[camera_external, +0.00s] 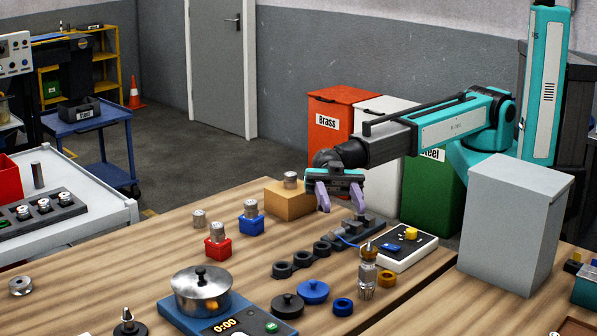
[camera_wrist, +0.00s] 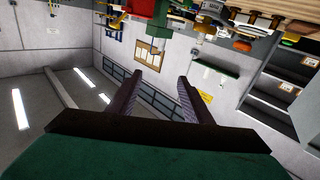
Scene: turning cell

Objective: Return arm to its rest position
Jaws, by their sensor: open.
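My gripper (camera_external: 341,204) is open, with its two purple fingers apart and pointing down in the external view. Nothing shows between the fingers. My arm reaches left over the wooden bench (camera_external: 165,245), with the gripper above its rear part, near a dark grey block (camera_external: 372,227). A wooden block (camera_external: 290,201) with a metal part (camera_external: 290,180) on top stands just left of the gripper. In the wrist view my gripper (camera_wrist: 157,80) is open and empty, and the picture is upside down, looking across the room.
A grey box (camera_external: 510,225) stands on the bench at right. Red (camera_external: 217,248) and blue (camera_external: 250,225) blocks hold metal parts. Dark rings (camera_external: 301,258) lie mid-bench. Orange (camera_external: 335,118) and green (camera_external: 428,195) bins stand behind.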

